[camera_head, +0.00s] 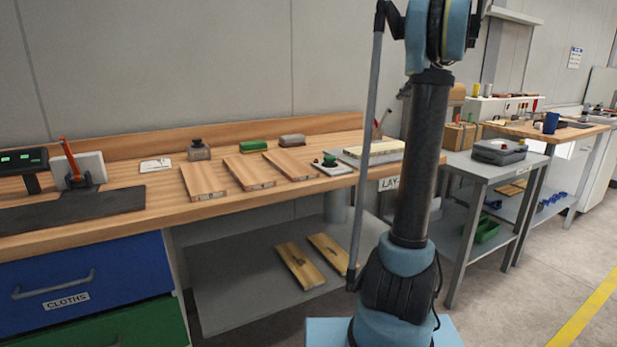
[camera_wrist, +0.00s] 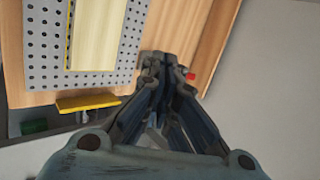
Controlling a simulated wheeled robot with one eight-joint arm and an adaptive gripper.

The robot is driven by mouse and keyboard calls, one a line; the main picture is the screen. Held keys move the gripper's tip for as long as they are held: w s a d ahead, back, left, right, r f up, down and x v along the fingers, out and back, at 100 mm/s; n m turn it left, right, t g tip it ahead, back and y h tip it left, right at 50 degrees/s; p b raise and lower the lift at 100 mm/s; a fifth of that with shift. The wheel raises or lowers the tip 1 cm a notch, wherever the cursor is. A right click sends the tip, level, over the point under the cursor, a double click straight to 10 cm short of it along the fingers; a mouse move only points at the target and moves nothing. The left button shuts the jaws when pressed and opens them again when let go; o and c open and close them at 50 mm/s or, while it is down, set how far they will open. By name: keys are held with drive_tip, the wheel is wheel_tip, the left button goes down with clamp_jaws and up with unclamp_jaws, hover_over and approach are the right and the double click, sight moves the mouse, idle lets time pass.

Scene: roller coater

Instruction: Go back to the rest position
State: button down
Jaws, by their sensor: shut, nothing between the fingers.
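My gripper (camera_wrist: 160,62) shows in the wrist view with its fingers together and nothing between them. It is above the edge of a wooden bench surface (camera_wrist: 213,40), next to a grey perforated plate (camera_wrist: 50,50) with a pale board (camera_wrist: 97,35) on it. A small red thing (camera_wrist: 190,76) shows just beside the fingertips. In the head view my arm stands upright right of the middle, and the gripper itself is out of the picture.
In the head view a long wooden bench (camera_head: 140,207) holds several boards (camera_head: 203,180), a green block (camera_head: 253,145) and a dark mat (camera_head: 60,213). A grey side table (camera_head: 480,170) stands right of my arm. Open floor (camera_head: 540,270) lies at the lower right.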

drive_tip(key=s+a+f+n+g+h, duration=0.1)
drive_tip(key=s+a+f+n, duration=0.1)
drive_tip(key=s+a+f, duration=0.55)
drive_tip(key=s+a+f+n+g+h, duration=0.15)
drive_tip(key=s+a, duration=0.25)
drive_tip(key=s, duration=0.6)
drive_tip(key=s+a+f+n, duration=0.2)
drive_tip(key=s+a+f, duration=0.35)
drive_tip(key=s, duration=0.25)
drive_tip(key=s+a+f+n+g+h, duration=0.1)
drive_tip(key=s+f+n+h, duration=0.2)
drive_tip(key=s+f, duration=2)
drive_tip(key=n, duration=0.3)
drive_tip(key=shift+s+a, duration=0.2)
drive_tip(key=shift+a, duration=0.2)
drive_tip(key=shift+h, duration=0.25)
